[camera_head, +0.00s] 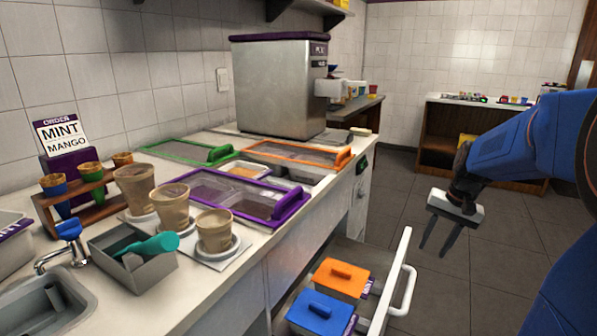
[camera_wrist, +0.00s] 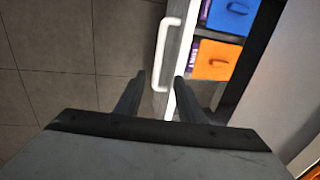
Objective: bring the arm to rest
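My gripper (camera_head: 436,236) hangs at the right of the head view, over the floor and to the right of an open drawer. Its two dark fingers point down, stand apart and hold nothing. In the wrist view my gripper (camera_wrist: 156,88) shows the same gap, with the drawer's white handle (camera_wrist: 163,55) beyond the fingers. The handle (camera_head: 403,290) is apart from the fingers in the head view. My blue arm comes in from the right edge.
The open drawer (camera_head: 393,285) juts out from the counter and holds an orange-lidded tub (camera_head: 340,280) and a blue-lidded tub (camera_head: 320,312). Cups, a purple-framed topping case (camera_head: 240,200) and a steel machine (camera_head: 280,90) stand on the counter. The floor (camera_head: 440,290) is clear.

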